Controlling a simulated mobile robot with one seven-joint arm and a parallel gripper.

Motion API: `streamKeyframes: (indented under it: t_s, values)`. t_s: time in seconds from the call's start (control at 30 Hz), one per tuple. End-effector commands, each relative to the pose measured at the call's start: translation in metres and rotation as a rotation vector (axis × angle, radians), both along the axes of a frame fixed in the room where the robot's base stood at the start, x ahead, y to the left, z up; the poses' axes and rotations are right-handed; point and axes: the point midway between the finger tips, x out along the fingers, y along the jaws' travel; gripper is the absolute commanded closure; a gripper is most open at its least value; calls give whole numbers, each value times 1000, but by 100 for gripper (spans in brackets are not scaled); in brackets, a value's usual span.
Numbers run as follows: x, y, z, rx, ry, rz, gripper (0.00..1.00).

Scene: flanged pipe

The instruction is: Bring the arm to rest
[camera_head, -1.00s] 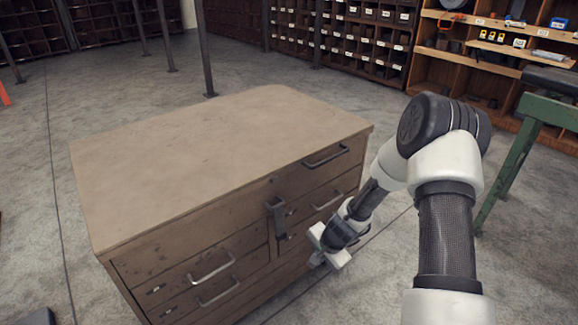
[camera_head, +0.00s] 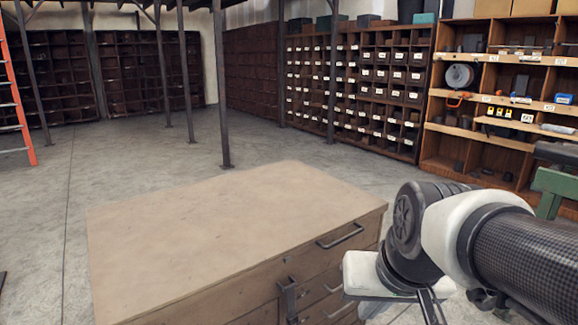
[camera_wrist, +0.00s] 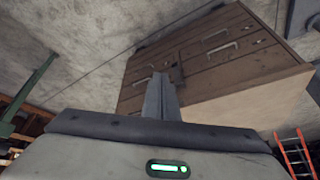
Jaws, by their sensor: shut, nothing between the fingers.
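My gripper (camera_wrist: 161,98) shows in the wrist view with its two fingers together and nothing between them. It points toward the front of a brown wooden drawer cabinet (camera_wrist: 200,60), with floor visible around the cabinet. In the head view, my bent arm (camera_head: 440,235) is at the lower right, beside the right end of the cabinet (camera_head: 235,220). The white gripper body overlaps the cabinet's front in the picture. I cannot tell the exact gap between gripper and cabinet.
The cabinet top is bare. Drawer handles (camera_head: 340,237) stick out from its front. A green bench (camera_head: 552,185) stands at the right edge, with open shelves (camera_head: 480,110) behind. Metal posts (camera_head: 221,90) and an orange ladder (camera_head: 15,90) stand farther back.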

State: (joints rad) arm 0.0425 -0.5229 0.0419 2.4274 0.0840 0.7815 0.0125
Motion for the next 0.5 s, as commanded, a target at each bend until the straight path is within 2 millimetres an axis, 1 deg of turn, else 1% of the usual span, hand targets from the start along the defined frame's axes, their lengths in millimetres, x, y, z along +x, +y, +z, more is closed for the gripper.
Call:
streamKeyframes:
  t_s: [0.03, 0.1, 0.27, 0.3, 0.33, 0.5]
  values:
    - [-12, -2, 6, -13, -14, 10, 100]
    - [-26, -5, 10, -29, -23, 22, 100]
    - [-56, -13, 17, -65, -41, 44, 100]
    - [-57, -14, 32, -68, -39, 46, 100]
    - [-56, -14, 41, -67, -36, 46, 100]
    - [-55, -14, 76, -66, -35, 44, 100]
